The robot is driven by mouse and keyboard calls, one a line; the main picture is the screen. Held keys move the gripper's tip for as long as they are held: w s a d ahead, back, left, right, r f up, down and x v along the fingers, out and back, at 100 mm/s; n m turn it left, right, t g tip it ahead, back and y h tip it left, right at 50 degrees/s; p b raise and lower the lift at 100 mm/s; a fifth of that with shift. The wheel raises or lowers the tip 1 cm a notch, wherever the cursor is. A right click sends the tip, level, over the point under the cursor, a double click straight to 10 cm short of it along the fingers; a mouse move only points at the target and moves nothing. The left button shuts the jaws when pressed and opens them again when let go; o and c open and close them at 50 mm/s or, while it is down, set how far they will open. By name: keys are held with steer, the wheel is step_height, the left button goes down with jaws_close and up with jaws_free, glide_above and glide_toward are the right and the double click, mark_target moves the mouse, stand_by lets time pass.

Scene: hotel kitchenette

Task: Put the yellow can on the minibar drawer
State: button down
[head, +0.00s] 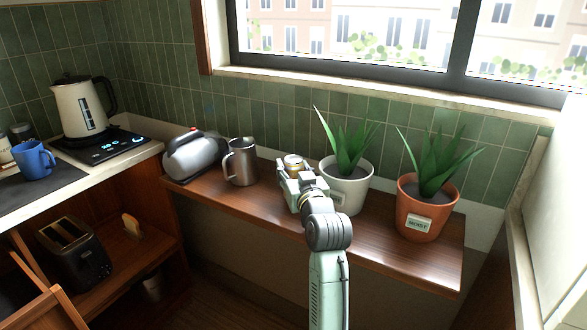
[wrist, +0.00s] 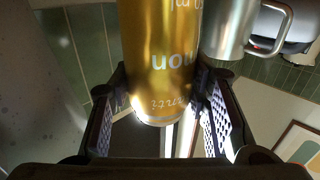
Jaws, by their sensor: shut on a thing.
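The yellow can (head: 293,162) is in my gripper (head: 295,180), over the wooden wall shelf and just left of the white pot. Only its top shows in the head view. In the wrist view the gold can (wrist: 160,55) fills the space between the two fingers of my gripper (wrist: 162,105), with its printed text upside down. The fingers are shut on its sides. I cannot tell whether its base touches the shelf. I cannot pick out the minibar drawer for sure in either view.
At left are a blue mug (head: 35,160), a cream kettle (head: 84,108) and, lower, a black toaster (head: 75,253).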

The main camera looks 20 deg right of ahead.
steer(key=shift+f, duration=0.2)
steer(key=shift+f, duration=0.2)
steer(key=c, duration=1.2)
jaws_free()
steer(key=shift+r, duration=0.2)
steer(key=shift+s+f, duration=0.1)
steer(key=shift+s, duration=0.3)
steer(key=s+b, duration=0.3)
steer(key=s, duration=0.8)
steer(key=shift+s+a, duration=0.1)
steer(key=shift+s, duration=0.05)
